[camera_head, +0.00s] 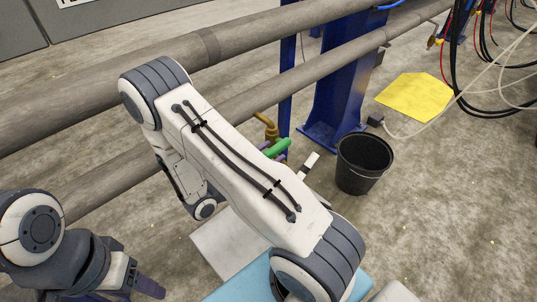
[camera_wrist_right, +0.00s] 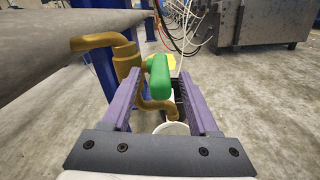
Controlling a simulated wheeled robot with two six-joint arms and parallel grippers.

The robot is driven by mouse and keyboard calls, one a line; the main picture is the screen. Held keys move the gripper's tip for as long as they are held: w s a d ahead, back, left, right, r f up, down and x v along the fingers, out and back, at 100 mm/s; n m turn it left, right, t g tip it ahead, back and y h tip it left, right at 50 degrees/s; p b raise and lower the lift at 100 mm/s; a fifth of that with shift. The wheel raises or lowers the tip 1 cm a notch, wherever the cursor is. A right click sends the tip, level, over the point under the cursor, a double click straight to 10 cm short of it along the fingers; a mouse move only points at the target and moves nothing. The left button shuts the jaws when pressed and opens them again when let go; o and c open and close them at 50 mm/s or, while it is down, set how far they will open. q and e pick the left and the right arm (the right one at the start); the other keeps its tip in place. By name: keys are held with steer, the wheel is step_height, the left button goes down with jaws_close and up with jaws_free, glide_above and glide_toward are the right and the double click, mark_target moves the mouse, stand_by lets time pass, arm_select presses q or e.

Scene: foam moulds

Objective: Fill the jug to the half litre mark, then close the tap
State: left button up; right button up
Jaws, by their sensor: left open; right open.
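The brass tap (camera_wrist_right: 127,62) juts from a grey pipe in the right wrist view, with its green handle (camera_wrist_right: 160,76) standing between my right fingers. In the head view the tap (camera_head: 265,122) and handle (camera_head: 277,148) show beyond my right arm. My right gripper (camera_wrist_right: 162,82) is open around the handle, with no clear contact visible. The spout curves down over a white round rim (camera_wrist_right: 172,129), probably the jug's; its body, marks and water level are hidden. My left gripper (camera_head: 150,287) is open and empty at the lower left, partly cut off.
A black bucket (camera_head: 362,163) stands on the floor right of the tap. A blue post (camera_head: 340,80) and thick grey pipes (camera_head: 250,35) run behind it. A yellow sheet (camera_head: 415,96) and loose cables lie further right. A pale slab (camera_head: 228,242) and a light-blue surface (camera_head: 240,283) are below my right arm.

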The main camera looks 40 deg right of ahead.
jaws_close()
steer(key=shift+f, duration=0.1)
stand_by(1.2)
